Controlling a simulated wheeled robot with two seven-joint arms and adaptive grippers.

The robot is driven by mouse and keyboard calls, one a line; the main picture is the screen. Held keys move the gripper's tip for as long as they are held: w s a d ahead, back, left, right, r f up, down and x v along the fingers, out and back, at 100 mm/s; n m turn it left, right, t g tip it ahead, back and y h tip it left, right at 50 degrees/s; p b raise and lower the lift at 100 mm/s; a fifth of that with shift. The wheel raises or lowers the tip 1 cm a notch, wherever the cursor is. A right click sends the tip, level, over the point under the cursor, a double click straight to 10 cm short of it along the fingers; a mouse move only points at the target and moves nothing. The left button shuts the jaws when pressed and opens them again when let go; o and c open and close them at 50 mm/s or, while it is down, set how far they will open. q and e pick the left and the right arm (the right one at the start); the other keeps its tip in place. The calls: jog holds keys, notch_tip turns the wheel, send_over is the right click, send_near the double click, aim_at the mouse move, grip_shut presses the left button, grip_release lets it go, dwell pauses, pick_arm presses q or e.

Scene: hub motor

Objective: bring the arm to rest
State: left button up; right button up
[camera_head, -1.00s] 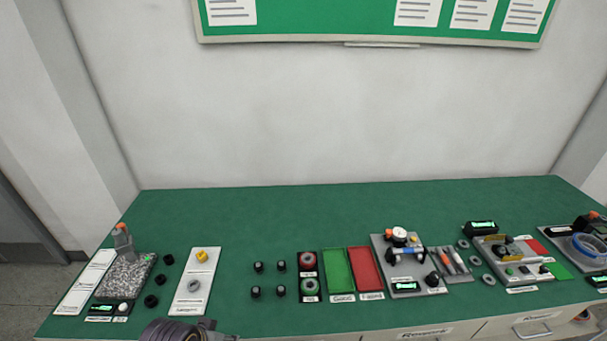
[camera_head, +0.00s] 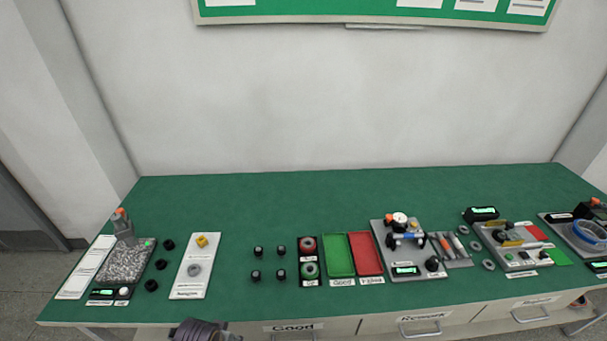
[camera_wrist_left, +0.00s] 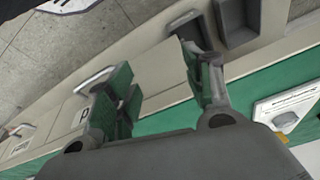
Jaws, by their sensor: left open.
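My left gripper (camera_wrist_left: 163,88) shows in the left wrist view with its two fingers spread apart and nothing between them. It hangs in front of the bench's drawer fronts, near the green table edge (camera_wrist_left: 160,122). In the head view only a dark rounded part of an arm, which appears to be mine, shows at the bottom edge, in front of the bench; its fingers are out of frame. My right gripper is in neither view.
The green bench (camera_head: 300,195) has a clear back strip. Along its front stand a granite plate (camera_head: 125,262), a white board (camera_head: 196,268), a green tray (camera_head: 339,256), a red tray (camera_head: 366,253) and a grey fixture (camera_head: 408,263). Drawers with handles (camera_head: 418,328) line the front.

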pick_arm(q)
jog(key=s+a+f+g+b, duration=0.15)
jog(key=s+f, duration=0.25)
jog(key=f, duration=1.1)
jog(key=s+f+t+b, duration=0.1)
jog(key=s+f+b, duration=0.25)
jog(key=f, duration=1.15)
jog(key=s+a+f+g+b, duration=0.1)
jog(key=s+a+f+b, duration=0.1)
jog(key=s+f, duration=1.6)
jog(key=shift+s+a+b, duration=0.4)
jog(key=shift+s+a, duration=0.1)
jog(key=shift+a, duration=0.3)
jog(key=shift+f+g, duration=0.1)
jog(key=shift+g, duration=0.15)
